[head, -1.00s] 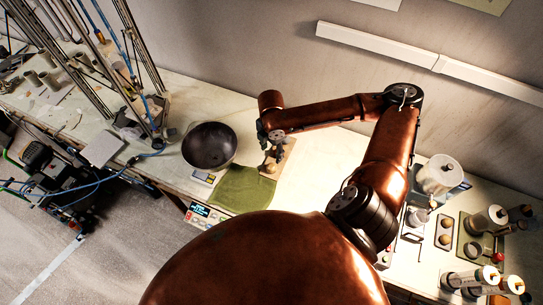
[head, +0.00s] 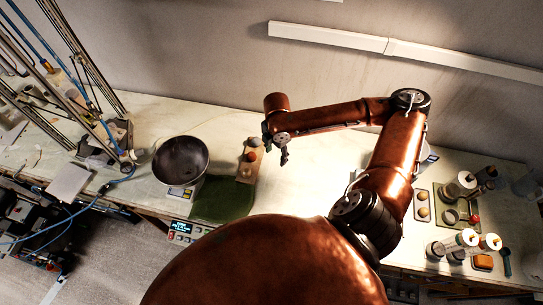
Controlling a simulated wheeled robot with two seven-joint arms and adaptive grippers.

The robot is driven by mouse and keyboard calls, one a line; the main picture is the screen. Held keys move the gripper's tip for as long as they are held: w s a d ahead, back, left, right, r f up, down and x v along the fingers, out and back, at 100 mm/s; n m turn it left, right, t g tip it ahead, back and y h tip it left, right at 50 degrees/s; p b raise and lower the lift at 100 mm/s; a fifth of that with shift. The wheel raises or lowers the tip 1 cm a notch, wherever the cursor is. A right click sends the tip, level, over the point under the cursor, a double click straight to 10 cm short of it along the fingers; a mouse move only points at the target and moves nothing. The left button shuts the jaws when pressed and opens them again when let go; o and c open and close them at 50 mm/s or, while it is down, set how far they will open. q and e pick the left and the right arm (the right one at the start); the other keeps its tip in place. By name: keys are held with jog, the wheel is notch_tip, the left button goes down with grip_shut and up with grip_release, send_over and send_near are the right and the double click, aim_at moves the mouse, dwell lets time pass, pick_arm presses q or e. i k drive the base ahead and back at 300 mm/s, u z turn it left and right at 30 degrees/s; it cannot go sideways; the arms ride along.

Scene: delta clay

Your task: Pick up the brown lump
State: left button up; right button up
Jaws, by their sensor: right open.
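A small wooden board (head: 259,147) lies on the bench to the right of the dark bowl. On it sit a reddish-brown lump (head: 251,156) and, nearer to me, a paler tan lump (head: 246,172). My right gripper (head: 284,158) points downward just to the right of the board, with its jaws open and empty. It looks apart from both lumps; its height over the bench is hard to judge. My left gripper is out of view.
The dark bowl (head: 181,160) stands on a small scale, with a green cloth (head: 222,199) beside it. A rod frame is at the left. Jars and a tray with more lumps (head: 422,196) are at the right. The bench behind the board is clear.

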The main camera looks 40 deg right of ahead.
aim_at(251, 157)
jog(key=z, duration=1)
